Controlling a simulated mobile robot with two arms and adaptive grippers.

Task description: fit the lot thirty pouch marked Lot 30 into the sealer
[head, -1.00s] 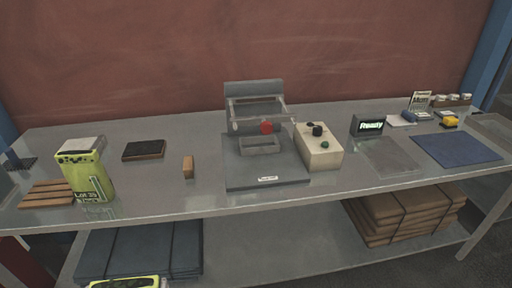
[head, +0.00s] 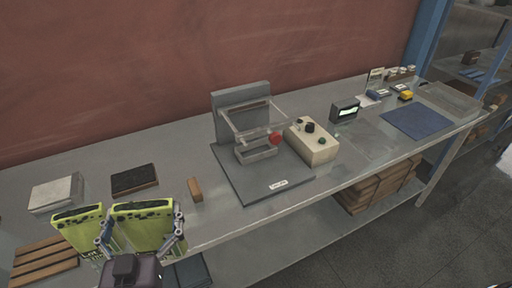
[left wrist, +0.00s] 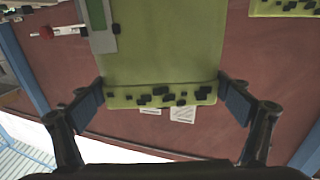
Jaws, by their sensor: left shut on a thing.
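My left gripper (head: 143,230) is shut on a yellow-green pouch (head: 145,211) with a dark speckled top, at the lower left of the head view. The pouch hangs upright between the fingers and fills the middle of the left wrist view (left wrist: 160,55). Its lot number cannot be read. A second similar pouch (head: 78,216) stands just left of it, its marking partly hidden. The sealer (head: 262,175), with a grey base, clear guard, small trough and red knob, stands mid-table, apart from the held pouch. My right gripper is not in view.
A wooden slatted rack (head: 40,262), a pale box (head: 56,193), a dark pad (head: 134,179) and a small wooden block (head: 195,189) are on the left. A control box (head: 312,143) stands right of the sealer. A small display (head: 345,111) and blue mat (head: 416,122) lie farther right.

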